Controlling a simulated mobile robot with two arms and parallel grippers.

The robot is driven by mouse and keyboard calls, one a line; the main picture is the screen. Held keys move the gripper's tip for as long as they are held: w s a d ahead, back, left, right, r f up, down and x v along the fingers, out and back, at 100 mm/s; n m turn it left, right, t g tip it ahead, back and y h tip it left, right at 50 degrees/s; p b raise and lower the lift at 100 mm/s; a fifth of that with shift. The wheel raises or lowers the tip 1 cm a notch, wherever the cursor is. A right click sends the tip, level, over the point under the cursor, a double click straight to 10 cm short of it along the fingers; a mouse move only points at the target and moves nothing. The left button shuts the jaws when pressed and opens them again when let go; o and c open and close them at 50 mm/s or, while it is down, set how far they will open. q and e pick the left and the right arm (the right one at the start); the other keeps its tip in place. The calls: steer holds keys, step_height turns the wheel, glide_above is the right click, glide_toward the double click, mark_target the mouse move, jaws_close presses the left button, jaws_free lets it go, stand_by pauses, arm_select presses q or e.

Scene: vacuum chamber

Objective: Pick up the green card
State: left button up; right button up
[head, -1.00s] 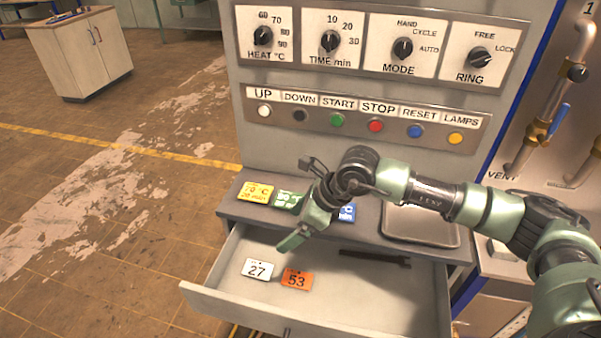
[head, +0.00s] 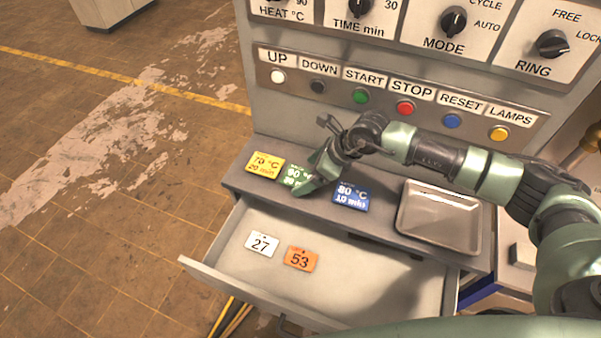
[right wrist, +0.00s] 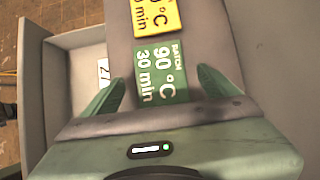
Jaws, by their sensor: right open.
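The green card (head: 296,176), printed 90 °C 30 min, lies on the grey ledge between the yellow card and the blue card. In the head view my right gripper (head: 312,170) is over it and hides part of it. In the right wrist view the green card (right wrist: 161,75) lies between the two open fingers (right wrist: 160,90), with its lower end close to the palm. I see a gap between the card and the right-hand finger. I cannot tell how high the fingers are above the ledge. My left gripper is not in view.
A yellow card (head: 265,165) lies left of the green card and a blue card (head: 351,196) to its right. A metal tray (head: 440,217) sits farther right. Below, the open drawer (head: 225,262) holds a white card 27 (head: 262,243) and an orange card 53 (head: 301,258). The button panel rises behind.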

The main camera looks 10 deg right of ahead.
steer(key=shift+x, duration=0.95)
steer(key=c, duration=1.4)
steer(key=shift+r, duration=0.1)
steer(key=shift+c, duration=0.2)
